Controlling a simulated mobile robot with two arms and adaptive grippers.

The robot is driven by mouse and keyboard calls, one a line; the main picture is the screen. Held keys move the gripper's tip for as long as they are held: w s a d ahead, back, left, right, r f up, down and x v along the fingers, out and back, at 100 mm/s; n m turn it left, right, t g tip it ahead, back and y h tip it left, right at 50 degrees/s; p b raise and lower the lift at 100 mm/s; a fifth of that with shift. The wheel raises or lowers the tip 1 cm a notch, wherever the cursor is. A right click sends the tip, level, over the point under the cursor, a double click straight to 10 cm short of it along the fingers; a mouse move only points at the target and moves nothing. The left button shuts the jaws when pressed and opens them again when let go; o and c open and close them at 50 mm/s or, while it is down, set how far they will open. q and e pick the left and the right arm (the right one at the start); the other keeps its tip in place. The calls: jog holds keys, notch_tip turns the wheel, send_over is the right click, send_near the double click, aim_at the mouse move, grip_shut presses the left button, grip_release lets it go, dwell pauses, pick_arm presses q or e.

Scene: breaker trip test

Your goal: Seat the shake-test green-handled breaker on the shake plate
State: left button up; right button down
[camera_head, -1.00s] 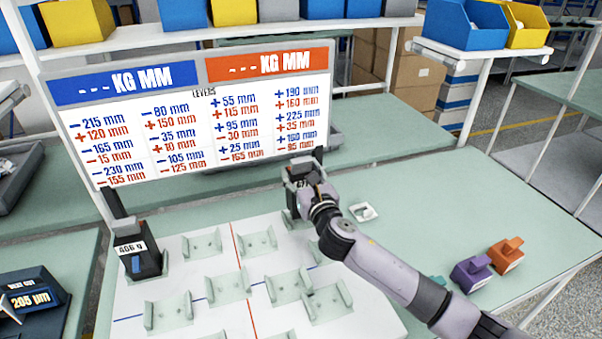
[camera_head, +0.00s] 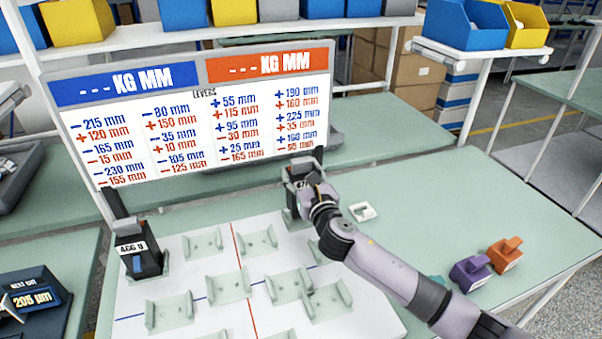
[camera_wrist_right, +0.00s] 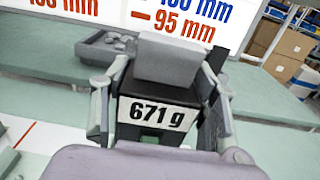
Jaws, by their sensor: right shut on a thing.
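My right gripper (camera_head: 305,190) is at the back right part of a white plate (camera_head: 220,327) that carries several pale cradles. It is shut on a dark breaker with a grey top block (camera_wrist_right: 165,62) and a white label reading 671 g (camera_wrist_right: 157,114). The fingers are on either side of it in the right wrist view. Its underside is hidden, so I cannot tell if it touches the plate. A small teal-green piece (camera_head: 438,280) shows behind my right arm, mostly hidden; I cannot tell if it is the green-handled breaker. My left gripper is not in view.
A dark block with a blue lever and weight label (camera_head: 138,250) stands at the plate's left. Purple (camera_head: 471,273) and orange (camera_head: 505,254) breakers sit on the right table. A small white tray (camera_head: 362,211) lies right of the gripper. A sign board (camera_head: 190,115) stands behind.

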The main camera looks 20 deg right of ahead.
jog(key=shift+r+p, duration=0.15)
jog(key=shift+p, duration=0.25)
dwell(0.6)
jog(key=shift+f+b, duration=1.3)
jog(key=shift+f, duration=0.55)
jog(key=c, duration=0.7)
grip_release()
jog(key=shift+o, duration=0.9)
jog(key=shift+s+f, duration=0.1)
jog(key=shift+f, duration=0.1)
jog(key=s, duration=1.2)
jog(key=shift+d+r, duration=0.15)
jog(key=shift+d, duration=0.05)
jog(key=shift+o, duration=0.3)
